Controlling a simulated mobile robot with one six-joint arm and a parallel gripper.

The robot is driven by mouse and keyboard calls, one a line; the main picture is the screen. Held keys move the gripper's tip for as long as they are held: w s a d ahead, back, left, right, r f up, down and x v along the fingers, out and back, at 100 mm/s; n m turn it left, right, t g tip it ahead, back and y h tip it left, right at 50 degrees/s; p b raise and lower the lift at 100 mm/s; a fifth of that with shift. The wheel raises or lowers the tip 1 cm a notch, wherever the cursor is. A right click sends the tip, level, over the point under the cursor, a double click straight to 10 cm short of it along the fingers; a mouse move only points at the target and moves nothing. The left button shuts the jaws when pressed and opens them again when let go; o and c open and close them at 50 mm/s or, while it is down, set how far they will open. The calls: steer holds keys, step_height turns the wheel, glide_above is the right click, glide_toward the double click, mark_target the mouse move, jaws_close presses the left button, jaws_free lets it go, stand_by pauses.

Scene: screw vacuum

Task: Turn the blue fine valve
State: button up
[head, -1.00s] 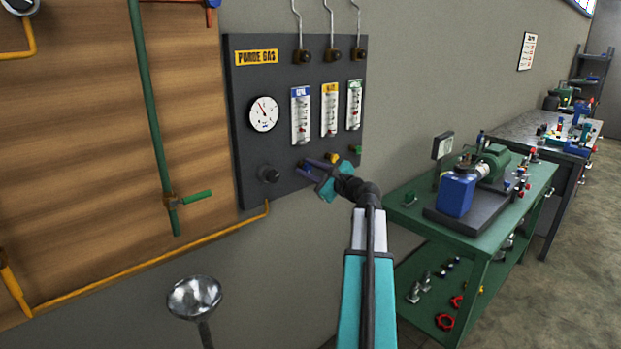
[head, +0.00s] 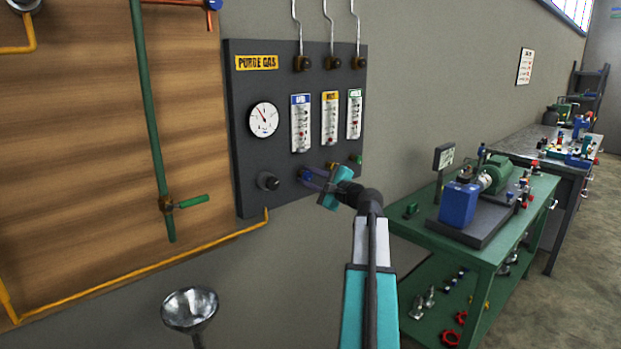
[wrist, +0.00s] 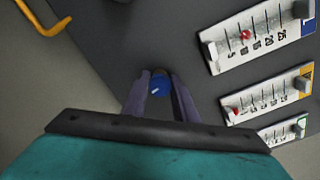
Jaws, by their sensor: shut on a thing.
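The blue fine valve is a small round blue knob (wrist: 160,86) low on the dark grey purge gas panel (head: 240,130). In the wrist view it sits between the tips of my two purple-grey fingers, with a short white mark on its face. My gripper (wrist: 160,85) is shut on the knob. In the head view my gripper (head: 308,176) reaches the panel's lower part from the right, and its fingers hide most of the knob.
Above are a round gauge (head: 263,119) and flowmeters with blue (head: 300,123), yellow (head: 330,119) and green (head: 354,114) tops. A green cart (head: 420,228) stands at right.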

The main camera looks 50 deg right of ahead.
steer(key=o, duration=1)
steer(key=shift+o, duration=0.2)
steer(key=shift+s, duration=0.15)
steer(key=s+a+b, duration=0.1)
steer(key=s, duration=1.2)
steer(key=shift+s, duration=0.25)
